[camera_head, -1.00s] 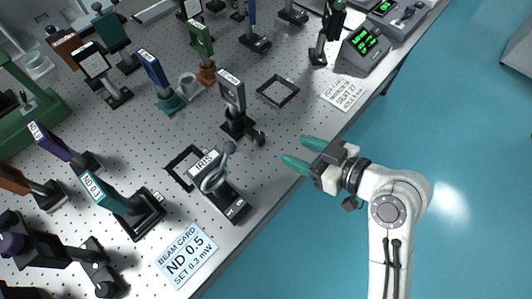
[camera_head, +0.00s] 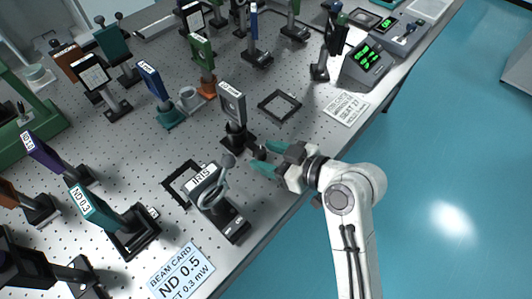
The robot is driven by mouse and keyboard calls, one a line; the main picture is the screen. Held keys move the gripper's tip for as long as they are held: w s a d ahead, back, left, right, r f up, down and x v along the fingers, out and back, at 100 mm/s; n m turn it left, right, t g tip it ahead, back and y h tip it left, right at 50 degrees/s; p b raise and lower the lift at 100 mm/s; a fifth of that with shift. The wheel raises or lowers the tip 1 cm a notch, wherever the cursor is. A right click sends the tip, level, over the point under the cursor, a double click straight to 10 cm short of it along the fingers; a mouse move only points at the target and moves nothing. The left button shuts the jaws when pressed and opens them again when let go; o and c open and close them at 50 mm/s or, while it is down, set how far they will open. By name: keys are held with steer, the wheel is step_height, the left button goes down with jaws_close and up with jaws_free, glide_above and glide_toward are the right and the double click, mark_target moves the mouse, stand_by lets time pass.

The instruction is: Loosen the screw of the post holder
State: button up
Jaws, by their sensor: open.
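The post holder (camera_head: 236,137) is a dark upright holder on a black base, carrying a grey framed optic (camera_head: 232,103) with a label on top. Its dark screw knob (camera_head: 260,153) sticks out to the lower right, towards the table's edge. My gripper (camera_head: 262,158) is open, its two green fingers pointing left. The knob appears between the fingertips; I cannot tell whether they touch it. Part of the knob's near side is close to the fingers and hard to make out.
The IRIS mount (camera_head: 228,217) stands close by at lower left, with an empty black square frame (camera_head: 181,183) beside it. Another black frame (camera_head: 280,106) lies at upper right. A beam card (camera_head: 181,272) lies near the front edge. Open floor (camera_head: 440,150) is to the right.

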steer(key=shift+w+a+f, duration=0.2)
steer(key=shift+a, duration=0.2)
jaws_close()
steer(key=shift+s, duration=0.1)
